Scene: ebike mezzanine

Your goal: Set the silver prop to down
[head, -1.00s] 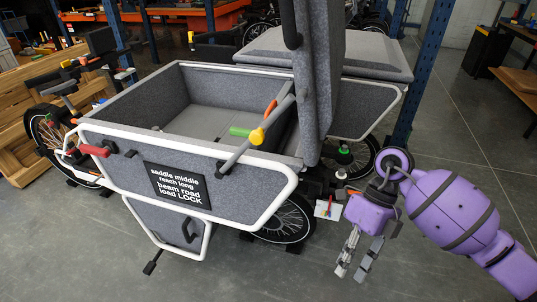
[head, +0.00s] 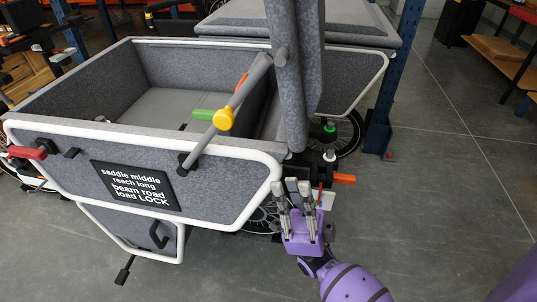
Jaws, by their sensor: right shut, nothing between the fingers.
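The silver prop (head: 205,140) is a grey bar with a yellow collar (head: 223,119). It slants up and right from a dark pivot on the cargo box's near rim toward the raised grey lid (head: 294,70). The lid stands nearly upright, and the prop's upper end is close to it; I cannot tell if they touch. My right gripper (head: 292,187) is shut and empty, fingers pointing up, in front of the box's right corner, below and right of the prop and apart from it. My left gripper is not in view.
The white-framed grey box (head: 60,125) carries a black text plaque (head: 134,186) and a red handle (head: 27,153). A green handle (head: 208,115) shows inside. An orange handle (head: 343,179) is right of my gripper. A blue post (head: 385,100) stands behind; floor at right is clear.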

